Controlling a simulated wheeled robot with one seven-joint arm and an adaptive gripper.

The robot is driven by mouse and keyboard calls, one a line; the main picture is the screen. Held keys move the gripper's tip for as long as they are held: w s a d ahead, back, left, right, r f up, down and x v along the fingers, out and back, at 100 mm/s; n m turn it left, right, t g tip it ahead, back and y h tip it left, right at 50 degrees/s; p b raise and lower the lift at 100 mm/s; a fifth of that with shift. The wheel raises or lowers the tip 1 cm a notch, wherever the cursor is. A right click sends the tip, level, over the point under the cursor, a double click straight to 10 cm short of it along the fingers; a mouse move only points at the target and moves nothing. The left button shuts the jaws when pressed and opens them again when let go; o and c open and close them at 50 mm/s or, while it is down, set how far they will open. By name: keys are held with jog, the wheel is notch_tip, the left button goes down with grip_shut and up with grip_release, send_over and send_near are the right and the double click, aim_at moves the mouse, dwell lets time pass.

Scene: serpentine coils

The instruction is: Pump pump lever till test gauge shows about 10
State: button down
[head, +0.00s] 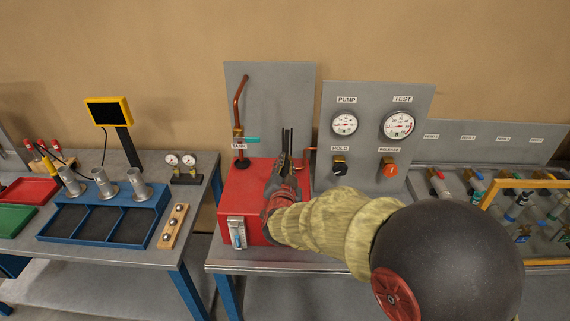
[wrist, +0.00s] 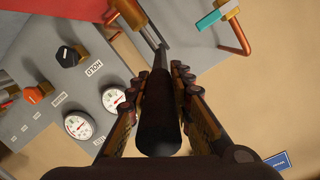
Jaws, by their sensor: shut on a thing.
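The pump lever (wrist: 160,110) has a black grip and a metal rod. My gripper (wrist: 158,100) is shut around the grip in the wrist view. In the head view my gripper (head: 286,158) is above the red pump tank (head: 238,190), and my arm hides much of the lever. The test gauge (head: 398,125) is a white round dial on the grey panel, right of the smaller pump gauge (head: 344,123). Both gauges also show in the wrist view, the test gauge (wrist: 77,124) lower left. Their readings are too small to tell.
Below the gauges are the black hold knob (head: 340,166) and the orange release knob (head: 390,170). A copper pipe with a teal-handled valve (head: 246,139) stands left of my gripper. A blue tray (head: 102,222) lies on the left bench. A yellow-framed rack (head: 492,197) is at right.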

jog(key=shift+w+r, duration=0.1)
jog(key=shift+r, duration=0.45)
jog(key=c, duration=1.9)
grip_release()
jog(key=o, duration=0.3)
jog(key=shift+f, duration=0.2)
jog(key=s, duration=0.4)
jog(key=s+r, duration=0.1)
jog(key=s, duration=0.7)
jog(key=shift+a+r, duration=0.2)
jog(key=shift+r, duration=0.2)
